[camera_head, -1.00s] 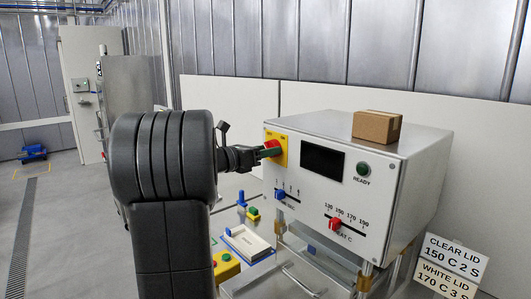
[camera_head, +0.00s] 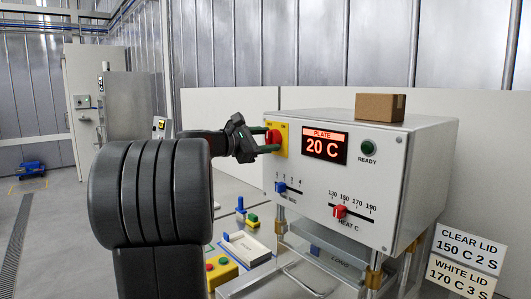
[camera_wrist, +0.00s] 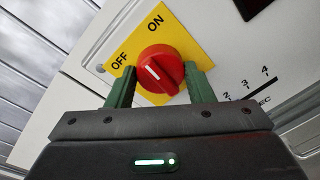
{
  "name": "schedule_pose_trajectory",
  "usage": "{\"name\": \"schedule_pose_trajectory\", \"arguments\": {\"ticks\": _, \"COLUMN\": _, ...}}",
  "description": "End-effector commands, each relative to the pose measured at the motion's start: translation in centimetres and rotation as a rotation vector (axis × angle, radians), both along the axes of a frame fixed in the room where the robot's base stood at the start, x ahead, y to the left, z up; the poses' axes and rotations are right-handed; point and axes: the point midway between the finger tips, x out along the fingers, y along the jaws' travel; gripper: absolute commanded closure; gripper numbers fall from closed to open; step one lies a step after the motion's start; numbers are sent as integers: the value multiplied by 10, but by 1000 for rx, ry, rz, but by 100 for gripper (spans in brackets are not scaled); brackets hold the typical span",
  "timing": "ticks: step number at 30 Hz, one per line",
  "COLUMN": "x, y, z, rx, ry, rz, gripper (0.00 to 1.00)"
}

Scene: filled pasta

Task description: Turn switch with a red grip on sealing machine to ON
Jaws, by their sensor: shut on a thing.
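The sealing machine (camera_head: 405,180) is a white box on the right in the head view. Its switch with a red grip (camera_head: 273,137) sits on a yellow plate (camera_head: 282,132) at the front's upper left. In the wrist view the red grip (camera_wrist: 160,72) lies between my green fingers, with ON above it and OFF at upper left on the yellow plate (camera_wrist: 180,32). A short white mark on the grip slants toward the upper left. My gripper (camera_head: 270,143) is shut on the grip, and it also shows in the wrist view (camera_wrist: 160,76). The display (camera_head: 324,145) is lit: PLATE 20 C.
A cardboard box (camera_head: 380,107) rests on the machine. Below the switch are a blue slider (camera_head: 281,187) and a red heat slider (camera_head: 340,212). A sign (camera_head: 465,250) stands at lower right. A yellow button box (camera_head: 222,270) lies below my arm.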

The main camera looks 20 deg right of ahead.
Motion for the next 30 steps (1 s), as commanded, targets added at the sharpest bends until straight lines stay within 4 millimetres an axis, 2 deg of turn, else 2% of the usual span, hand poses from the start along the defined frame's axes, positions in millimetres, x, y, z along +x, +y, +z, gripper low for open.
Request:
{"name": "schedule_pose_trajectory", "arguments": {"ticks": 1, "x": 0, "y": 0, "z": -6, "rx": 13, "ry": -43, "rz": 1, "gripper": 75}}
{"name": "schedule_pose_trajectory", "arguments": {"ticks": 15, "x": -1, "y": 0, "z": -5, "rx": 154, "ry": -440, "rz": -1, "gripper": 75}}
{"name": "schedule_pose_trajectory", "arguments": {"ticks": 30, "x": -1, "y": -1, "z": -2, "rx": 230, "ry": -653, "rz": -2, "gripper": 75}}
